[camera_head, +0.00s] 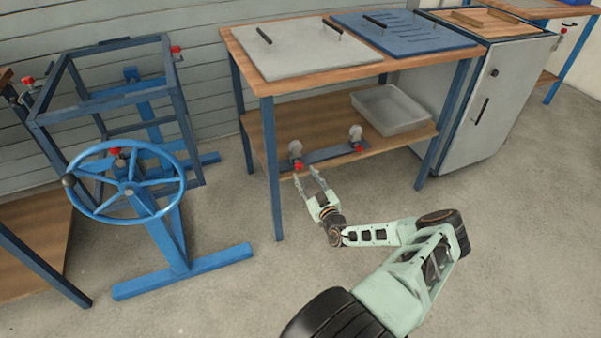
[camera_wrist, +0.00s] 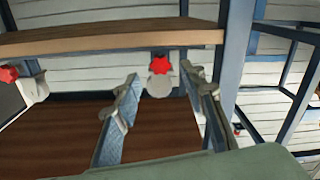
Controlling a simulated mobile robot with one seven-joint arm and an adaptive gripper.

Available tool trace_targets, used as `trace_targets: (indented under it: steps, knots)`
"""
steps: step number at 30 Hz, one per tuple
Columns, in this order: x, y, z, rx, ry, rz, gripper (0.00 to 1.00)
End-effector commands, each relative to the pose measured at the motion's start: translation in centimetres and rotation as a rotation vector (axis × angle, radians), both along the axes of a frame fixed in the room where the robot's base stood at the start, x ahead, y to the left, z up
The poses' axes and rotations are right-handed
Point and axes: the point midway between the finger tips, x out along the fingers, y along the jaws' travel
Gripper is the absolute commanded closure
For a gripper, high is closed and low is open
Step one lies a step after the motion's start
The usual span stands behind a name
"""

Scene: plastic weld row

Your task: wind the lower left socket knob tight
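Nothing is held, and I cannot tell whether a finger touches the knob.
The bench's wooden top (camera_head: 250,50) overhangs the shelf (camera_head: 262,128). Its front left leg (camera_head: 272,175) stands left of my gripper. A grey tray (camera_head: 420,118) is on the shelf's right. A blue handwheel stand (camera_head: 175,235) is further left. The floor in front is clear.

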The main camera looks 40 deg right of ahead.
Motion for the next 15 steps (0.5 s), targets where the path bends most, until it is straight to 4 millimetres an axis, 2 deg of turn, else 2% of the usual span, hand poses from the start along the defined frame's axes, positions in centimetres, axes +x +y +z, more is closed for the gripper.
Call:
trace_targets:
  steps: [1, 6, 15]
  knots:
    - [1.0, -0.1, -0.3, -0.002, 0.0, 0.002, 0.62]
    - [3.2, -0.8, -0.2, -0.001, 0.0, 0.001, 0.62]
    - [4.2, -1.0, 0.0, 0.0, 0.0, 0.0, 0.62]
